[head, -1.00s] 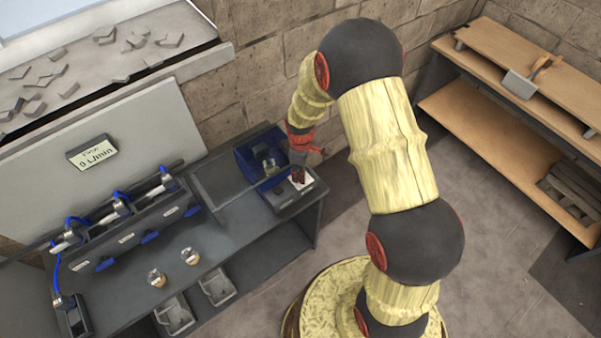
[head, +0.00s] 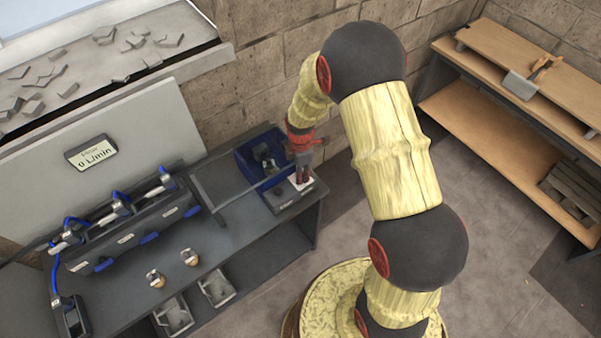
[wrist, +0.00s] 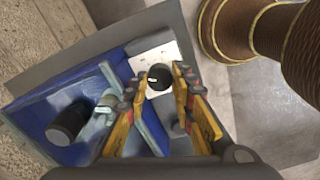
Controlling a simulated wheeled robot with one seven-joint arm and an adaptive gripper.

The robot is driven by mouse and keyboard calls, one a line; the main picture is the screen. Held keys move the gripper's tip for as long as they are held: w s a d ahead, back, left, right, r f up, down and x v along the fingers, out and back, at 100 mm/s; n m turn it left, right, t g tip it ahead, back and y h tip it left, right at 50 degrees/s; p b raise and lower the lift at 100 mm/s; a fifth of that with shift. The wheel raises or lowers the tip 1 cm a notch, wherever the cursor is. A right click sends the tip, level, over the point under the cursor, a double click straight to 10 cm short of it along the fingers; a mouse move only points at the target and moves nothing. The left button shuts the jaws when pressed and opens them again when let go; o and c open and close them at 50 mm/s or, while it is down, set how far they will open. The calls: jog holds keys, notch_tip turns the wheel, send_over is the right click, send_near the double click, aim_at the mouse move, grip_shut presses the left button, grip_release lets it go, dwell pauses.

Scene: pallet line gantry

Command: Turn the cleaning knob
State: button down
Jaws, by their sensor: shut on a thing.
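The cleaning knob (wrist: 160,77) is a round black knob with a short white mark, on a white plate (wrist: 172,52) in the wrist view. My gripper (wrist: 159,78) has its yellow and grey fingers on either side of it, shut on it. In the head view my gripper (head: 302,174) points down at the white plate on the dark unit (head: 284,203) at the bench's right end. The knob itself is hidden there by my gripper.
A blue bin (head: 250,152) stands right beside the knob's unit; a dark cylinder (wrist: 68,122) lies in it. Blue-hosed fixtures (head: 118,207) line the bench's left, below a display reading 0 L/min (head: 90,153).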

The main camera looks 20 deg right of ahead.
dwell(0.3)
jog(key=c, duration=1.8)
grip_release()
jog(key=shift+o, duration=0.2)
